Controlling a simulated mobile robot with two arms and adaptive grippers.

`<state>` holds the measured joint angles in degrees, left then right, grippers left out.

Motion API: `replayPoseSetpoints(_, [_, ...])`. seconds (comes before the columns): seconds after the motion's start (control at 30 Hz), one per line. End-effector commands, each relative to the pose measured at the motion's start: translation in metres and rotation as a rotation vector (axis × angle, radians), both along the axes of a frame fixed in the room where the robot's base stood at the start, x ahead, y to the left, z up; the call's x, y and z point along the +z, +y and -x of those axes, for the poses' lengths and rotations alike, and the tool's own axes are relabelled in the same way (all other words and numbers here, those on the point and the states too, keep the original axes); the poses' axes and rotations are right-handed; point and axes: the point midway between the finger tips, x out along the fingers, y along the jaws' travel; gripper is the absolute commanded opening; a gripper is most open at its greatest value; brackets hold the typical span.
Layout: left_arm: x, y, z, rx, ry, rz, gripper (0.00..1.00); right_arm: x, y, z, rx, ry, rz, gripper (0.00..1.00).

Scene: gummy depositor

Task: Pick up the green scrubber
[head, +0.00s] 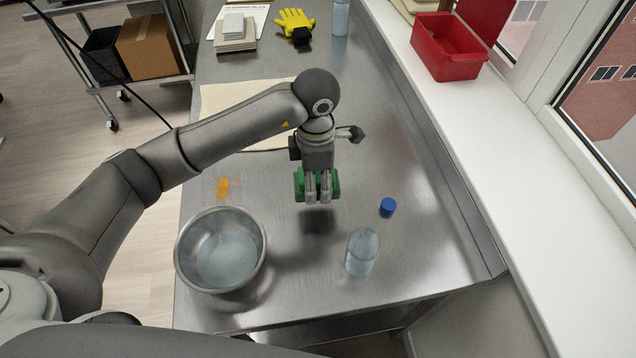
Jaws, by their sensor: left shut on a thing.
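The green scrubber (299,184) is in the head view near the middle of the steel table. My left gripper (318,198) is shut on it, with the fingers in front of its middle and green showing on both sides. The scrubber appears held above the table, with a dark shadow on the steel below it. My right gripper does not show.
A metal bowl (188,262) of liquid stands at the front left, below an orange smear (223,188). A clear bottle (362,252) and a blue cap (387,207) are to the right. A yellow glove (294,19) lies at the back. A red box (447,58) stands on the sill.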

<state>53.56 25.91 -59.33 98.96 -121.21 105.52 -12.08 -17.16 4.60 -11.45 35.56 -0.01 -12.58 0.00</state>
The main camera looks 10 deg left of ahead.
Motion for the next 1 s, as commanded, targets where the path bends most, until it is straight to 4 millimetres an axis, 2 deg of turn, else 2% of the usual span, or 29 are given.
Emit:
replayPoseSetpoints(0.1, [0.019, -0.002, 0.017, -0.004, -0.005, 0.000, 0.34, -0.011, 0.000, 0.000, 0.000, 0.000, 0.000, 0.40])
replayPoseSetpoints(0.5, [0.049, -0.009, 0.083, -0.003, -0.003, 0.000, 0.34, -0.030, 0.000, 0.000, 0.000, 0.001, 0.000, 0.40])
replayPoseSetpoints(0.73, [0.059, -0.011, 0.103, 0.000, -0.001, 0.000, 0.34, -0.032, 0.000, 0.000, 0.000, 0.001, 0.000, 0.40])
replayPoseSetpoints(1.0, [0.061, -0.012, 0.107, 0.001, 0.000, -0.001, 0.34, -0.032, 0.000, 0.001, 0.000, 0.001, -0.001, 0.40])
